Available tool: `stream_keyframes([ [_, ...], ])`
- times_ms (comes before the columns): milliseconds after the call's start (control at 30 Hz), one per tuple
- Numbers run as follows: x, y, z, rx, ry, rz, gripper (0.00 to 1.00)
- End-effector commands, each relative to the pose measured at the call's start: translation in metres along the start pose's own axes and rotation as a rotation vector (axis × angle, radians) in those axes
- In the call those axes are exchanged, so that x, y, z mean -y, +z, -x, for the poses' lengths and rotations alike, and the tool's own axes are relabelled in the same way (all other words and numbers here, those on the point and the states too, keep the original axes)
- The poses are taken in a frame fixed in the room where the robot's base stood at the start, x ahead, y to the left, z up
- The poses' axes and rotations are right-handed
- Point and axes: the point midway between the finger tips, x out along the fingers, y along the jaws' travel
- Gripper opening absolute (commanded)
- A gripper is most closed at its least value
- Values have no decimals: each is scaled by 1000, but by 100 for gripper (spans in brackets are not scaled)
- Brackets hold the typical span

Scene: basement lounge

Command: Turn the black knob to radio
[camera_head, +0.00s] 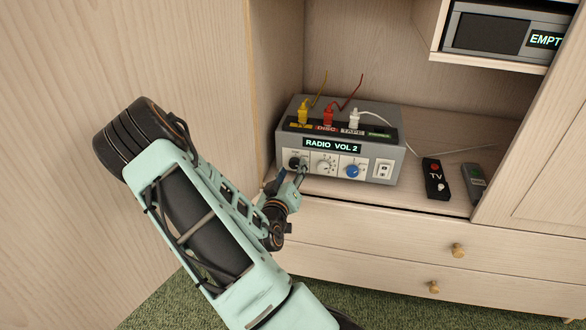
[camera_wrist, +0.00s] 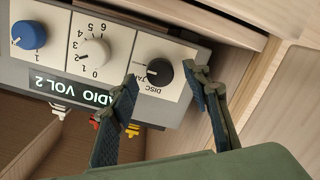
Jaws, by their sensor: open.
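The black knob (camera_wrist: 160,71) is on the left end of the grey box's front panel (camera_head: 337,148). In the wrist view, which is upside down, its pale mark points left and a DISC label shows beside it. The knob is partly visible in the head view (camera_head: 294,161). The display (camera_head: 332,146) reads RADIO VOL 2. My gripper (camera_wrist: 164,76) is open, its fingers apart on either side of the knob. Whether the fingertips touch the knob or panel, I cannot tell. My gripper also shows in the head view (camera_head: 291,178).
A white knob (camera_head: 326,164), a blue knob (camera_head: 352,170) and a white switch (camera_head: 383,170) are right of the black knob. Yellow, red and white plugs (camera_head: 353,119) stand on top. A TV remote (camera_head: 436,180) and another handset (camera_head: 474,184) lie right. The cabinet wall (camera_head: 277,80) is close at left.

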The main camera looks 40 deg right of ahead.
Motion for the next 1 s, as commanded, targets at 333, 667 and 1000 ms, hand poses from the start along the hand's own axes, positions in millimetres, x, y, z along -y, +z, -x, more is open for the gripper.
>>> stream_keyframes([
  [333, 1, 0, 73, 0, -4, 1, 44],
  [667, 0, 0, 105, 0, -1, 0, 44],
  [1000, 0, 0, 105, 1, 0, 0, 44],
])
